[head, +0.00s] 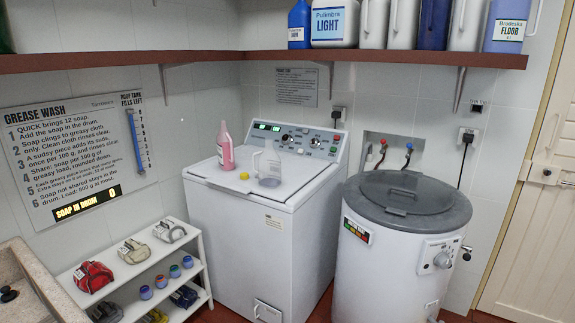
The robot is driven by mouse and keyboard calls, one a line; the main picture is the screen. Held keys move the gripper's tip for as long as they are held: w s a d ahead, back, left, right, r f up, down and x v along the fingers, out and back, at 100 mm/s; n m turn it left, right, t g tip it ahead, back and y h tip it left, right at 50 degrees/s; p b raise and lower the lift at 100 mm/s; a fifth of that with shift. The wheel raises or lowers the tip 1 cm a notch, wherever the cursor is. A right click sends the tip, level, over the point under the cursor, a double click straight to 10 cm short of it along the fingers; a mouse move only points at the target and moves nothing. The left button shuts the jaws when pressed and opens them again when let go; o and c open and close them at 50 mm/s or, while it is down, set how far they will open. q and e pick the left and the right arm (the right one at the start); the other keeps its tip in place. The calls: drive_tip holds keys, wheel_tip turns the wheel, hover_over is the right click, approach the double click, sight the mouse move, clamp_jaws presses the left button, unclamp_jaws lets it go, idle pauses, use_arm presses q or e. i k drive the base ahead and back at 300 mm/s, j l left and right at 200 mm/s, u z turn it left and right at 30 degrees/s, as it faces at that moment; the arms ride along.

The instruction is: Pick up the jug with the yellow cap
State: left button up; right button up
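A pink jug-like bottle (225,150) stands upright at the back left of the white washing machine's lid (215,178). Its narrow top looks pink, and I see no yellow cap on it. A small round yellow thing, like a cap (244,176), lies on the lid in front of it. A clear measuring jug (269,172) stands just right of the yellow thing. Several jugs stand on the high shelf, including a white "LIGHT" jug (334,27) and a blue-grey "FLOOR" jug (507,28). Their tops are cut off by the frame, so their caps are hidden. Neither gripper is in view.
A round white machine with a grey lid (409,190) stands right of the washing machine. A low white rack (200,255) with coloured items stands at left, beside a stone basin (38,268). The brown wall shelf (200,60) overhangs the back. The front lid area is clear.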

sight(268, 163)
drive_tip(key=i+l+z, duration=0.2)
drive_tip(key=i, duration=0.55)
drive_tip(key=i+j+z, duration=0.1)
drive_tip(key=i+z, duration=0.15)
drive_tip(key=i, duration=0.45)
drive_tip(key=i+j+z, duration=0.2)
drive_tip(key=i, duration=0.55)
